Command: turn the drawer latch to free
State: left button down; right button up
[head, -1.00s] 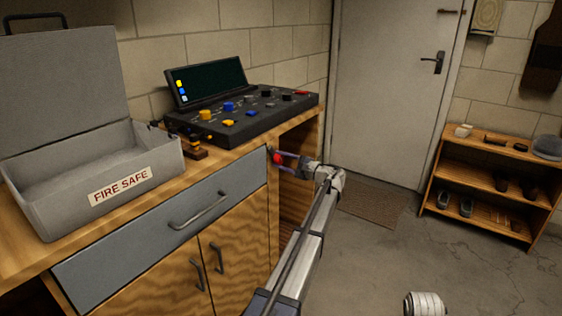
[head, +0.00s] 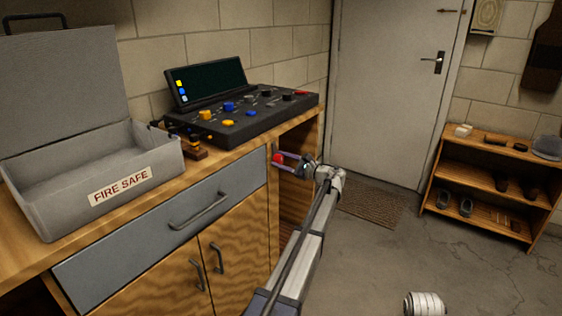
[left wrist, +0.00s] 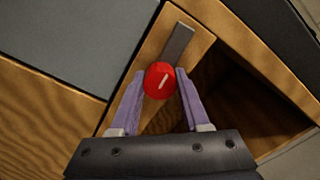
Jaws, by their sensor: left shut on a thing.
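The drawer latch is a red round knob (left wrist: 159,80) with a pale line on its face, and it also shows in the head view (head: 278,159). A grey metal bar (left wrist: 180,42) extends from behind the knob on the wooden post beside the drawer. My left gripper (left wrist: 161,82) has its two purple fingers on either side of the knob, shut on it; it also shows in the head view (head: 286,160). The grey drawer front (head: 165,225) with its handle is closed, left of the latch. My right gripper is not in view.
A grey open box (head: 60,205) marked FIRE SAFE and a black control console (head: 245,118) stand on the wooden bench top. Cupboard doors (head: 185,275) are below the drawer. An open shelf bay (left wrist: 250,95) lies right of the post. A shoe rack (head: 485,175) stands at the right.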

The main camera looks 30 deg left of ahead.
pick_arm(q)
jog(key=shift+s, duration=0.15)
dwell(0.8)
jog(key=shift+c, duration=2)
grip_release()
jog(key=d, duration=0.7)
jog(key=shift+s+d, duration=0.25)
jog(key=shift+d, duration=0.15)
